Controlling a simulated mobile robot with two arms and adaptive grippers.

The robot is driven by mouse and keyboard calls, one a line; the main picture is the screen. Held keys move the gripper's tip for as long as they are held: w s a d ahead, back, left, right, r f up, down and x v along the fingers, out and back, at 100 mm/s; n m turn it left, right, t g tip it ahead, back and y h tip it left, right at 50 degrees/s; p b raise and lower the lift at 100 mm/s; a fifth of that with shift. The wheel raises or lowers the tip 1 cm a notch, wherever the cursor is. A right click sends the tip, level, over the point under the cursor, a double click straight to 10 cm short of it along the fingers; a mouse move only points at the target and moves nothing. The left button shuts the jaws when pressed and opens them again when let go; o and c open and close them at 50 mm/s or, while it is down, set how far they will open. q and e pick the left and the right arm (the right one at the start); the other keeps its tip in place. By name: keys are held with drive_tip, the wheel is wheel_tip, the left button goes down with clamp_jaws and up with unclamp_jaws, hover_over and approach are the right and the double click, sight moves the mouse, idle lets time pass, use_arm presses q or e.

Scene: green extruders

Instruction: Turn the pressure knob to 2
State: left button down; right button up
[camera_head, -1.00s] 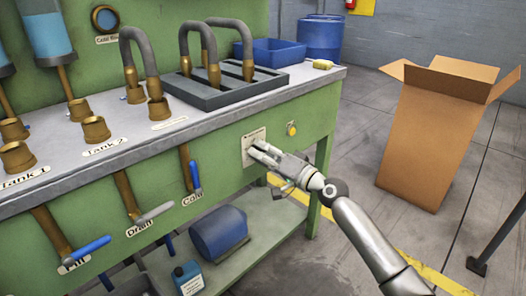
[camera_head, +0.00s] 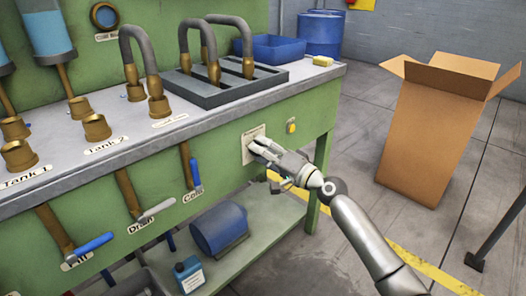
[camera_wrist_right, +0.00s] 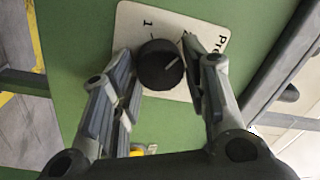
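The black round pressure knob (camera_wrist_right: 160,65) sits on a pale label plate (camera_wrist_right: 185,22) on the green bench front. In the right wrist view the plate shows a "1" and part of a word; no "2" is visible. A light pointer line on the knob slants toward the upper right of that view. My right gripper (camera_wrist_right: 157,62) has one finger on each side of the knob, with a small gap at the left finger. In the head view my right gripper (camera_head: 262,150) is at the plate (camera_head: 251,138) and hides the knob. My left gripper is not in view.
A yellow button (camera_head: 291,126) is right of the plate. Valve handles, including a blue one (camera_head: 195,174), stick out of the bench front to the left. A lower shelf (camera_head: 265,232) holds a blue tank (camera_head: 219,230). A cardboard box (camera_head: 430,140) stands on the floor at right.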

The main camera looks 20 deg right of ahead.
drive_tip(key=shift+o, duration=1.2)
drive_tip(key=v, duration=1.2)
